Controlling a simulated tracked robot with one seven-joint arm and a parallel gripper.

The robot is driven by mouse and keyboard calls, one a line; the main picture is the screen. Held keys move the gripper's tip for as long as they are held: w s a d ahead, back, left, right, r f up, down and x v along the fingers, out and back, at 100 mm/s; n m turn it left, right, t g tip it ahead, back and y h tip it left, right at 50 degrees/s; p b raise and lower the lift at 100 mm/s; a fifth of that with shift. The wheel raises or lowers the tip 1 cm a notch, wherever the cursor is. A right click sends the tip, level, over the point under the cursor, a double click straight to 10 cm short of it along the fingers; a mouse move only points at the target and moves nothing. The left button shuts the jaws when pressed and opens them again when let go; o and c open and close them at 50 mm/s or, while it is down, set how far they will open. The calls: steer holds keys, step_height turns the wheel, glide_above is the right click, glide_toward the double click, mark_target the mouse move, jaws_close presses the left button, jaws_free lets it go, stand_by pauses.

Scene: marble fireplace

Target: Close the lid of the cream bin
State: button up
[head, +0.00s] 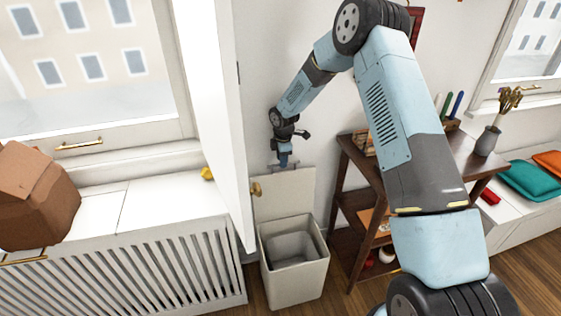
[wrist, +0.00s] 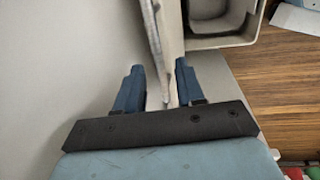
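The cream bin (head: 294,284) stands on the floor beside the white door, with its dark inside open to view. Its lid (head: 288,198) stands upright at the back of the bin, against the wall side. My gripper (head: 284,167) is at the lid's upper edge, pointing down. In the wrist view the lid (wrist: 166,45) runs edge-on between the two blue fingers of my gripper (wrist: 159,84). The fingers are apart, one on each side of the lid, and a gap shows beside the left finger. The bin's open inside (wrist: 215,18) shows at the top right.
A white door (head: 222,120) with a brass knob stands close left of the bin. A dark wooden shelf (head: 345,185) stands close right. A slatted radiator cover (head: 130,265) with a cardboard box (head: 35,205) is further left. Wooden floor shows around the bin.

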steer(key=shift+f, duration=0.6)
steer(key=shift+c, duration=0.3)
jaws_close()
